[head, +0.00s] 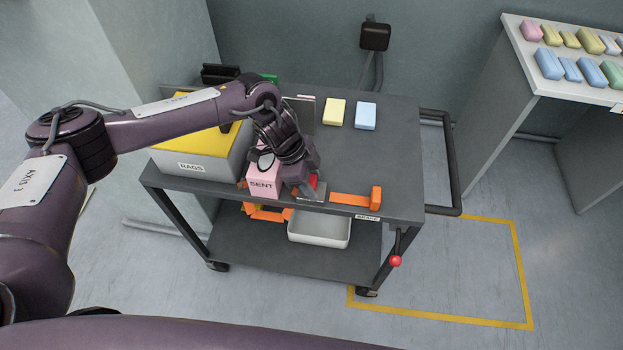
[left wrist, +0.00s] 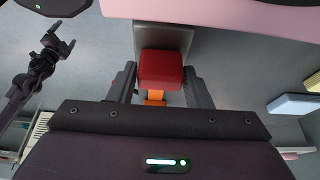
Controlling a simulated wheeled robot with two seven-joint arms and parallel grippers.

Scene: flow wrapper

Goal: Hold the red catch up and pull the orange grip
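The red catch (head: 314,181) is at the front edge of the cart top, right of the pink SENT box (head: 262,181). My left gripper (head: 303,184) reaches down over it and hides part of it. In the left wrist view the red catch (left wrist: 161,70) fills the gap between the two fingertips of my left gripper (left wrist: 160,82), which look shut on its sides. The orange grip (head: 376,198) stands upright at the right end of a flat orange strip on the cart's front edge, apart from my gripper. A bit of orange (left wrist: 154,97) shows below the catch.
A grey box with yellow contents labelled RAGS (head: 191,167) stands left. Yellow (head: 335,112) and blue (head: 366,116) blocks lie at the back. A pale tray (head: 320,230) is on the lower shelf. A red-knobbed lever (head: 396,261) hangs at the front right.

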